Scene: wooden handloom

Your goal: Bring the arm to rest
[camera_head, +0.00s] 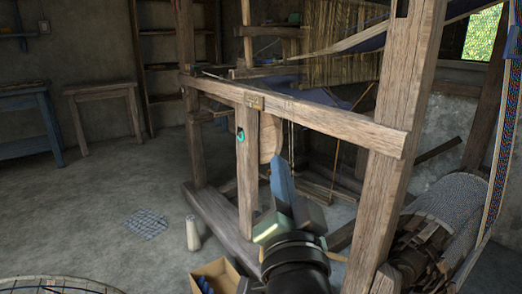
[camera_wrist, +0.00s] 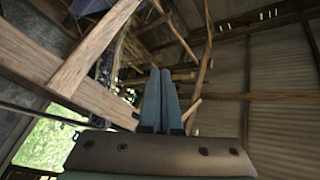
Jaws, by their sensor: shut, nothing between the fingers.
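My gripper (camera_head: 281,180) is raised in front of the wooden handloom (camera_head: 330,122), pointing upward in the head view. Its blue fingers lie together with nothing between them. In the wrist view the shut fingers (camera_wrist: 161,95) stand side by side at the middle, with loom beams (camera_wrist: 110,40) at the left and beyond. The gripper appears close to the loom's front posts and lower bars; I cannot tell the exact gap. My dark wrist shows below the gripper at the bottom of the head view.
A cardboard box (camera_head: 216,275) and a pale cone (camera_head: 193,234) stand on the floor left of my arm. A checked cloth (camera_head: 146,223) lies farther left. A rolled woven bundle (camera_head: 440,225) is at the right. A small table (camera_head: 103,92) stands at the back left. The left floor is mostly clear.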

